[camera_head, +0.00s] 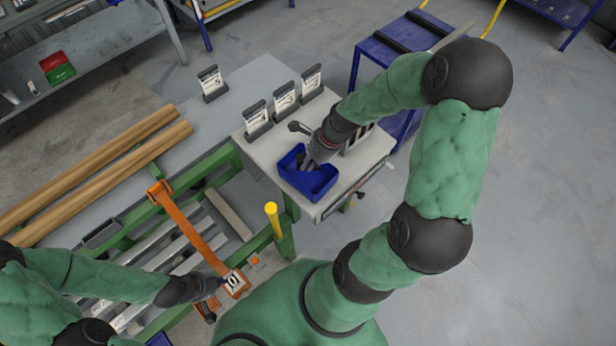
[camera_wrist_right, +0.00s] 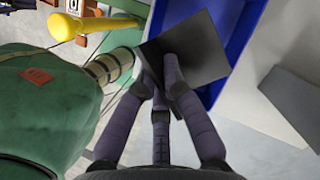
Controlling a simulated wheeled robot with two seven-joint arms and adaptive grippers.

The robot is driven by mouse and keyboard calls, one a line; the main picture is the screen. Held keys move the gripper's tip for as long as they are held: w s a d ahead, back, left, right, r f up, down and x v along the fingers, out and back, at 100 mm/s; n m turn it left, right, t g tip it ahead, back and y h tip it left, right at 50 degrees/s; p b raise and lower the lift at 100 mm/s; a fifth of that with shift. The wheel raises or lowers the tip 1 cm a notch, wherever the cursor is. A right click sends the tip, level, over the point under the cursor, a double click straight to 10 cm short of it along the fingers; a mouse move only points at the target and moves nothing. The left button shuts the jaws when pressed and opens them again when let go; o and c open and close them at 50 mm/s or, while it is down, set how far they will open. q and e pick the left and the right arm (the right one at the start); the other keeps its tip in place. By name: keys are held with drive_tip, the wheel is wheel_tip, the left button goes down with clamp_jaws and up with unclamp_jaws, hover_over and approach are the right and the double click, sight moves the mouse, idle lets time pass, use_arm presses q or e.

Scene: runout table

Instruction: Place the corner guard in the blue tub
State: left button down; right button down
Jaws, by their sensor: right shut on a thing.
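The blue tub (camera_head: 322,190) stands on the light bench top in the head view. In the right wrist view its blue wall (camera_wrist_right: 241,35) shows behind the fingers. My right gripper (camera_head: 306,165) is at the tub's opening; its fingers (camera_wrist_right: 170,75) are shut on the corner guard (camera_wrist_right: 205,48), a dark, flat-faced piece. The guard overlaps the tub in the wrist view; I cannot tell whether it touches the tub. In the head view the guard is hardly distinguishable from the fingers. My left gripper (camera_head: 217,284) is beside an orange part with a number label; its finger opening is unclear.
Number-card holders (camera_head: 257,115) stand along the bench's back edge, close to my right forearm. A yellow-capped post (camera_head: 272,215) rises in front of the bench. An orange bar (camera_head: 190,230) crosses the green frame. Long wooden-coloured bars (camera_head: 100,180) lie at the left.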

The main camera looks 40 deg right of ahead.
wheel_tip(320, 180, down, 10)
drive_tip(key=b, duration=0.3)
drive_tip(key=shift+r, duration=0.2)
drive_tip(key=shift+r, duration=0.1)
drive_tip(key=c, duration=1.7)
unclamp_jaws()
drive_tip(key=shift+f, duration=0.2)
drive_tip(key=shift+c, duration=0.2)
drive_tip(key=shift+o, duration=0.4)
